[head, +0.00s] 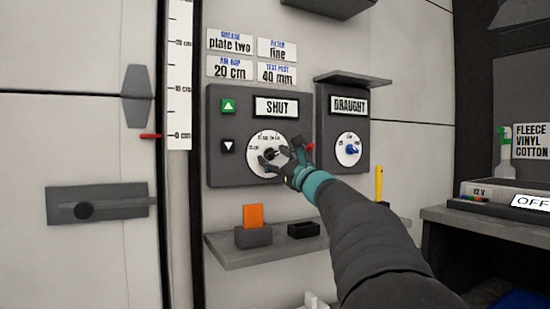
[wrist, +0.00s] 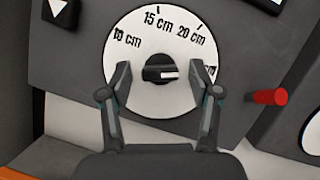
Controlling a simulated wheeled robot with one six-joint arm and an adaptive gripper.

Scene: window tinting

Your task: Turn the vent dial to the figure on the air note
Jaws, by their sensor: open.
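The air note (head: 230,67), a white card on the wall, reads "AIR GAP 20 cm". The vent dial (head: 253,143) is a white disc on a dark grey panel under a "SHUT" display (head: 277,107). In the wrist view the dial (wrist: 150,28) shows 10 cm, 15 cm and 20 cm; another label at its right is partly hidden by a finger. Its black knob (wrist: 158,69) has a white mark pointing right, past 20 cm, towards that label. My gripper (wrist: 163,80) is open, one finger on each side of the knob, with gaps visible. It also shows at the dial in the head view (head: 275,162).
A red peg (wrist: 268,97) sticks out right of the dial. A "DRAUGHT" box (head: 342,125) with a blue-knobbed dial stands to the right. Up and down buttons (head: 228,125) are left of the dial. A shelf (head: 240,252) below holds an orange card (head: 253,216).

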